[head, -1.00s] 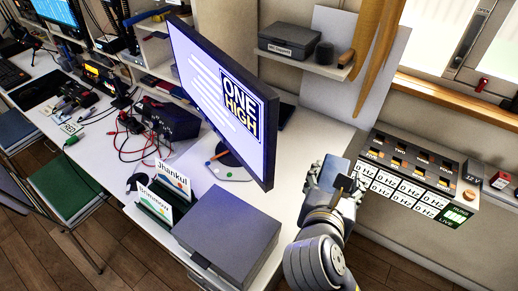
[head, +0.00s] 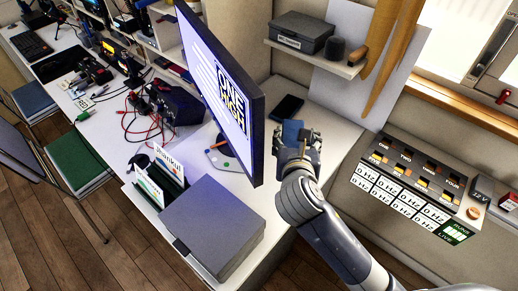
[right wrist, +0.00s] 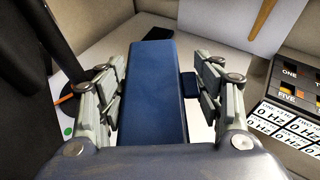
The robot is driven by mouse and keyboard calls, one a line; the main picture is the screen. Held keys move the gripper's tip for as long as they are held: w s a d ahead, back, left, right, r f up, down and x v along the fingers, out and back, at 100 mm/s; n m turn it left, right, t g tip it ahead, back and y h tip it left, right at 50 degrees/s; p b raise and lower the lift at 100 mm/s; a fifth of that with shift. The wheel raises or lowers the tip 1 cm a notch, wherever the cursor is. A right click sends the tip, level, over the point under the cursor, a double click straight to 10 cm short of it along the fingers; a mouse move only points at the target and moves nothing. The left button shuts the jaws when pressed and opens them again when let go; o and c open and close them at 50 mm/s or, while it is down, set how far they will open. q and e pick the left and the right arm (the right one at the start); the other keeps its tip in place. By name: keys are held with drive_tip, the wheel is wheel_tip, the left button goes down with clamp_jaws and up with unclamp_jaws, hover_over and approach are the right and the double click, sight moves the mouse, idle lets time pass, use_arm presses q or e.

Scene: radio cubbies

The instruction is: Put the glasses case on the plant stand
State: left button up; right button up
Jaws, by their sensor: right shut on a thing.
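My right gripper (head: 297,137) is over the white desk, just right of the monitor, shut on a dark blue, long, flat-sided case that I take as the glasses case (head: 292,131). In the right wrist view, the case (right wrist: 154,95) lies lengthwise between the fingers, pointing away from my palm. A small dark blue piece (right wrist: 190,84) shows beside it, at the right finger. I cannot make out a plant stand in either view. My left gripper is not in view.
The monitor (head: 225,95) stands close on the left. A flat black item (head: 287,107) lies behind the gripper. A grey box (head: 213,223) is at the desk's front. A wall shelf (head: 315,60) is above, and a labelled panel (head: 412,185) is at right.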

drive_tip(key=w+f, duration=0.1)
drive_tip(key=w, duration=0.2)
drive_tip(key=w+n+y, duration=0.1)
drive_tip(key=w, duration=0.2)
drive_tip(key=w+f+y+p, duration=0.1)
drive_tip(key=w, duration=0.2)
drive_tip(key=shift+w+f+n, duration=0.25)
drive_tip(key=shift+f+n, duration=0.1)
drive_tip(key=shift+n, duration=0.05)
drive_tip(key=shift+w+f, duration=0.15)
drive_tip(key=shift+w, duration=0.2)
drive_tip(key=shift+y, duration=0.3)
wheel_tip(320, 180, down, 10)
drive_tip(key=shift+w+b, duration=0.1)
drive_tip(key=shift+b, duration=0.55)
drive_tip(key=shift+f, duration=0.1)
drive_tip(key=o, duration=1.2)
drive_tip(key=shift+f, duration=0.1)
